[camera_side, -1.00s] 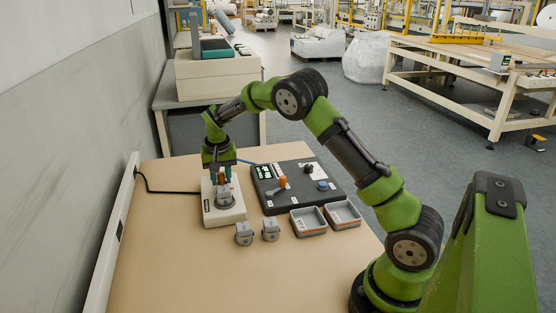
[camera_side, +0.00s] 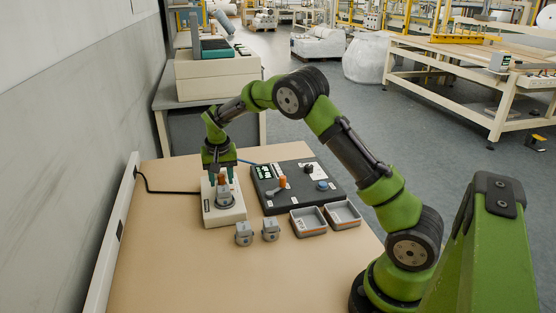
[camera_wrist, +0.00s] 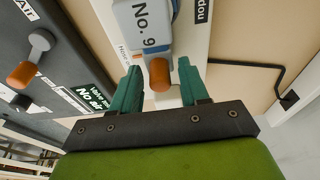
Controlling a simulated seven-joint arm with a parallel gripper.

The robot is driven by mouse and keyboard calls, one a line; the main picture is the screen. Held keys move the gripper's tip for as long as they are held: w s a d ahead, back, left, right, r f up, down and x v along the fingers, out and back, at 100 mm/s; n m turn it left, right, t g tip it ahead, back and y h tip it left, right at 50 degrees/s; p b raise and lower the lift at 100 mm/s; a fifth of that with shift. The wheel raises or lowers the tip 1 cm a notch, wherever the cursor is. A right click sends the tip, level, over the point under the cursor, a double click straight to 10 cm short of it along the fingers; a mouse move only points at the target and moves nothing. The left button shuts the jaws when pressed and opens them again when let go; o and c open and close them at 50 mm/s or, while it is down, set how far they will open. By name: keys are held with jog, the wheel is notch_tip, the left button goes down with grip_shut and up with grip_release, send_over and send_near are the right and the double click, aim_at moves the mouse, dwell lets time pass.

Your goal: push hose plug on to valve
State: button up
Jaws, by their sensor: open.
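In the wrist view a grey block marked "No. 9" (camera_wrist: 145,22) sits against the white base, and the orange-brown stub (camera_wrist: 159,74) projects towards my gripper. I cannot tell which part is the hose plug or how fully it is seated. My gripper (camera_side: 221,176) is over the fitting. Its teal fingers (camera_wrist: 158,82) are open, one each side of the stub, with visible gaps.
A dark air panel (camera_side: 298,183) with an orange-handled lever stands to the right. Two grey trays (camera_side: 308,233) (camera_side: 358,222) and two loose grey blocks (camera_side: 244,241) (camera_side: 270,236) lie nearer the camera. A black cable runs left to the wall. The front of the table is clear.

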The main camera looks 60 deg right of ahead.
aim_at(223, 177)
jog(key=shift+r, duration=0.1)
jog(key=shift+w+d+v, duration=0.15)
jog(key=shift+v, duration=0.95)
jog(key=shift+w+d+v, duration=0.15)
jog(key=shift+w+v, duration=0.05)
jog(key=shift+v, duration=0.9)
jog(key=shift+w+d+v, duration=0.15)
jog(key=shift+v, duration=1)
jog(key=shift+r, duration=0.1)
jog(key=shift+s+a+f+n, duration=0.3)
jog(key=shift+s+a+f, duration=0.05)
jog(key=shift+s+f, duration=0.45)
jog(key=s+a+r+n+t+y, duration=0.1)
jog(key=s+a+r, duration=0.3)
jog(key=s, duration=0.5)
jog(key=s+a+r+n+t+y, duration=0.1)
jog(key=s+a+r, duration=0.3)
jog(key=s, duration=0.5)
jog(key=s+a+r+n+t+y, duration=0.1)
jog(key=s+a+r+n+t, duration=0.1)
jog(key=s+a, duration=0.4)
jog(key=s+r+t, duration=0.1)
jog(key=s+r, duration=0.1)
jog(key=s, duration=0.2)
jog(key=shift+a+r+y, duration=0.3)
jog(key=shift+a, duration=0.05)
